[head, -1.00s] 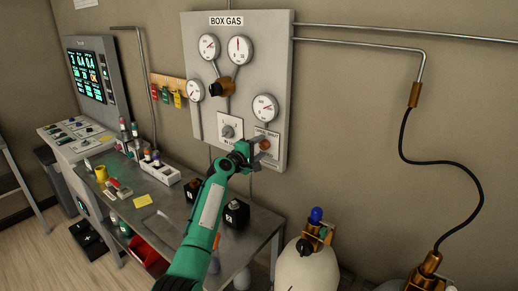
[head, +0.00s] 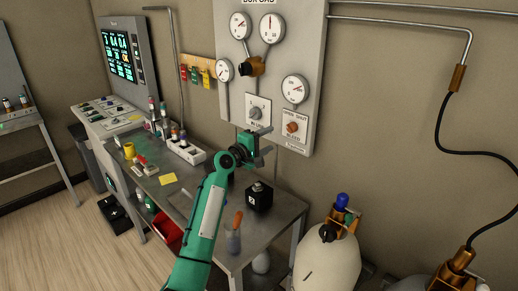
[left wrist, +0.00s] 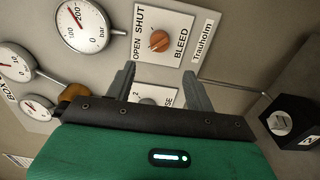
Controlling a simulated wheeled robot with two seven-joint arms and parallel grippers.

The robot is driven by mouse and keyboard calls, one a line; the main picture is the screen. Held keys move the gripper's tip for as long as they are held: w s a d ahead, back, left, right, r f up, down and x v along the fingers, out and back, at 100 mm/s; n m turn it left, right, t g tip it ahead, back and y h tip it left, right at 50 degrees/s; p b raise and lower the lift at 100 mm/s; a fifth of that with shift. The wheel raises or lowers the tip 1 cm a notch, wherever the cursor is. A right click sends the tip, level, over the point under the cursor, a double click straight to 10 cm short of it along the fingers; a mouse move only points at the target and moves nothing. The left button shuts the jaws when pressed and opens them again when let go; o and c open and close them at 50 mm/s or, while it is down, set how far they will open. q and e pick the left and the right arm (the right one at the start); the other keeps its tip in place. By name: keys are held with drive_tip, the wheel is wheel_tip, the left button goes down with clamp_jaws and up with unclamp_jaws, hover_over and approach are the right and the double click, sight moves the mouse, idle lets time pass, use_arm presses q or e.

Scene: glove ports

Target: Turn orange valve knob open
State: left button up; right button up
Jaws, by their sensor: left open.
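The orange valve knob (head: 291,127) sits on a white plate low on the right of the gas panel. In the left wrist view the orange knob (left wrist: 160,41) has OPEN, SHUT and BLEED lettering around it. I cannot tell which word it points to. My left gripper (head: 264,144) is just left of and below the knob, apart from it. In the left wrist view the open jaws (left wrist: 159,74) are empty, with the knob beyond them. My right gripper is not in view.
A grey knob (head: 256,113) is on a plate left of the orange one. Several gauges and a brass regulator (head: 251,66) are above. A pale gas cylinder (head: 327,259) stands at lower right.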

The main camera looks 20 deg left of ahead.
use_arm(q)
drive_tip(key=v, duration=0.3)
drive_tip(key=shift+s+a+b, duration=0.1)
drive_tip(key=shift+s+b, duration=0.1)
drive_tip(key=shift+b, duration=0.15)
